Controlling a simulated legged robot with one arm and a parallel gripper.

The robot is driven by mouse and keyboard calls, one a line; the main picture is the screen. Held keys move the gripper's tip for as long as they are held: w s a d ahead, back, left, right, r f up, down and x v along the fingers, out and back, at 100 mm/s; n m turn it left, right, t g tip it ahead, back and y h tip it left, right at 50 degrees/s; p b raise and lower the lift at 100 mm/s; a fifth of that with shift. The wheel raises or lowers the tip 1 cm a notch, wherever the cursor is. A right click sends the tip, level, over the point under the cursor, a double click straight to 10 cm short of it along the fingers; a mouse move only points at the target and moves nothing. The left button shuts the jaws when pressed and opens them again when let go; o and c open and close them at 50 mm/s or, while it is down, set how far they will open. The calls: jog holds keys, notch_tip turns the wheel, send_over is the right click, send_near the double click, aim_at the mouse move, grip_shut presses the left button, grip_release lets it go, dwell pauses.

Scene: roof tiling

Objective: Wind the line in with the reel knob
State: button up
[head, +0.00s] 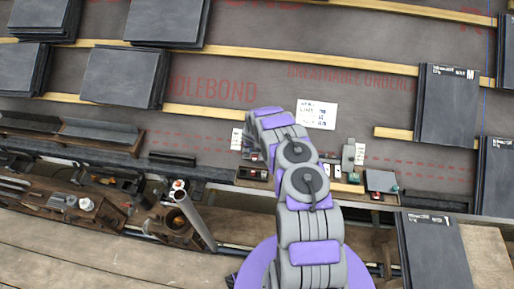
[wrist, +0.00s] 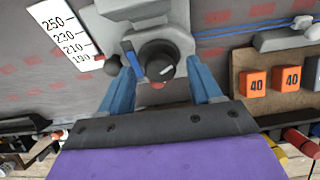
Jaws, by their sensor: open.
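The reel (wrist: 148,22) is a grey housing at the top middle of the wrist view. Its round black knob (wrist: 160,62) with a white mark faces me, and a blue lever (wrist: 132,60) stands just left of it. My gripper (wrist: 154,70) is open, one blue finger on each side of the knob. I see a gap at the right finger; whether the left finger touches the lever I cannot tell. A blue line (wrist: 250,31) runs right from the reel across the dark underlay. In the head view my arm hides the gripper and reel.
A white scale card (wrist: 66,35) lies left of the reel. Orange blocks marked 40 (wrist: 254,82) sit on a wooden board to the right. In the head view, slate stacks (head: 446,105) stand right and left (head: 125,77), with a tool tray (head: 60,205) at lower left.

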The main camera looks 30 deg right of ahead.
jog(key=shift+w+d+f, duration=0.1)
jog(key=shift+w+f, duration=0.05)
jog(key=shift+f, duration=0.5)
jog(key=shift+c, duration=0.5)
jog(key=c, duration=0.9)
